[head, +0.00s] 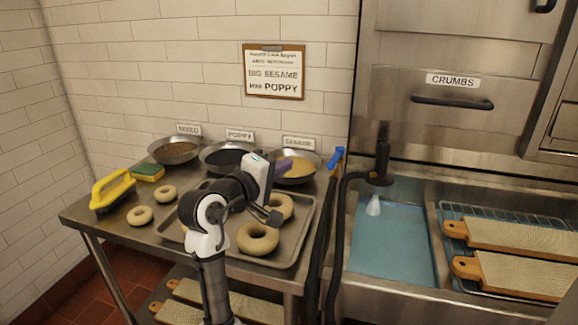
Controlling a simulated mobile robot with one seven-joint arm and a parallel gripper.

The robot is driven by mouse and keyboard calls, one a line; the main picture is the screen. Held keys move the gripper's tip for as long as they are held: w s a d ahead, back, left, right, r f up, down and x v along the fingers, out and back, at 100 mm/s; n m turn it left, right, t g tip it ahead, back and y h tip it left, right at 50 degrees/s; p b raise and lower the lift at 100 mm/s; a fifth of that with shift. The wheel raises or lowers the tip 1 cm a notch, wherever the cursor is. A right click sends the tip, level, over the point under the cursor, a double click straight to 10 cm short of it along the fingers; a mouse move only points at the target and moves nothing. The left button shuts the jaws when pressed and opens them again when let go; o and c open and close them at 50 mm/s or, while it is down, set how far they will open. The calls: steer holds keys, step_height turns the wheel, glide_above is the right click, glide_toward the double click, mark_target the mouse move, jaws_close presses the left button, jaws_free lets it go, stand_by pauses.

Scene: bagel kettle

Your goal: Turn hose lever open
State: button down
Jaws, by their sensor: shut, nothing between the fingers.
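The blue hose lever (335,157) sits at the top of a dark upright pipe between the steel table and the sink. It slants up to the right. A black hose (336,225) hangs beside the pipe and loops toward a dark nozzle fitting (381,160) over the basin. My gripper (284,167) is shut and empty, in front of the sesame bowl and left of the lever, apart from it in the picture. The fingertips are small, and their depth relative to the lever is hard to judge.
A tray (297,240) with bagels lies under my arm. Bowls, including the sesame bowl (298,180), line the wall. A yellow-handled brush (112,190) is at left. The blue-floored basin (390,240) and wooden boards (515,237) are at right.

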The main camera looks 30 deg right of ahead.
mark_target(335, 164)
steer(key=d+f+p, duration=0.1)
steer(key=d+p, duration=0.1)
steer(key=d, duration=0.7)
steer(key=shift+s+d, duration=0.2)
steer(key=shift+d, duration=0.2)
steer(key=shift+s+p, duration=0.1)
steer(key=shift+p, duration=0.3)
